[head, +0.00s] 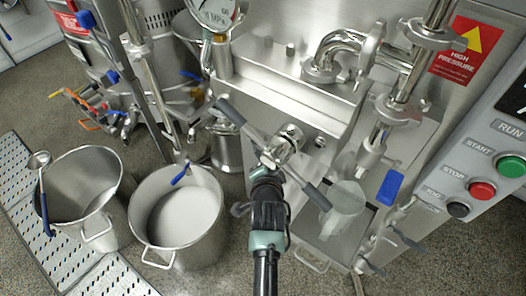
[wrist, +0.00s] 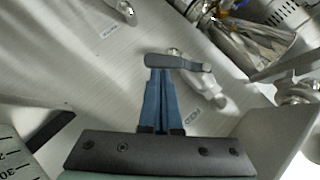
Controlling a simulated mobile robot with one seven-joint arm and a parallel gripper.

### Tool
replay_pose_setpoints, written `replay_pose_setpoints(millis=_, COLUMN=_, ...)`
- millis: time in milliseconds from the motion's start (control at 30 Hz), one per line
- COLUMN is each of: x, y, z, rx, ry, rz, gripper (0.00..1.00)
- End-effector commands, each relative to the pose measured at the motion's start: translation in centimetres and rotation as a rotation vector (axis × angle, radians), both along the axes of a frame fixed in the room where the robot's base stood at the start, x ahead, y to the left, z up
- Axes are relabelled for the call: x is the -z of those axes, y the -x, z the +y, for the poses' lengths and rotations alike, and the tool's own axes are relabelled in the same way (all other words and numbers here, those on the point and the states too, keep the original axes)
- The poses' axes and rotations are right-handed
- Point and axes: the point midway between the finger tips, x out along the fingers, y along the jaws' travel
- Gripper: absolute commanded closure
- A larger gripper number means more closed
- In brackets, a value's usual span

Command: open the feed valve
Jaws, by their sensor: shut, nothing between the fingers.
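In the wrist view, my gripper (wrist: 158,72) has its two blue fingers shut together and empty. The fingertips are at the left part of a grey lever handle (wrist: 185,63); I cannot tell whether they touch it. The lever joins a silver valve body (wrist: 211,88) on its right. In the head view, my arm reaches up from the bottom centre and ends near a metal hub with a grey-ended crossbar (head: 318,195). The fingertips and the feed lever cannot be made out there.
An open steel pot (head: 148,215) with pale contents stands left of my arm, with another pot (head: 62,215) farther left. A blue valve handle (head: 388,187) and a control panel (head: 466,170) with buttons are on the right. Steel pipes (head: 404,85) rise behind.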

Motion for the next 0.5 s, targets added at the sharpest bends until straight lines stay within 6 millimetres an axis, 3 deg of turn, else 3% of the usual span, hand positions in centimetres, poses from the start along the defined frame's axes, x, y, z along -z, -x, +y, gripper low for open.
replay_pose_setpoints(millis=33, x=1.3, y=0.0, z=0.0, rx=0.002, ry=-0.038, rz=-0.025, gripper=1.0)
replay_pose_setpoints(millis=500, x=4.1, y=-1.0, z=1.4, rx=-0.003, ry=-0.361, rz=-0.263, gripper=1.0)
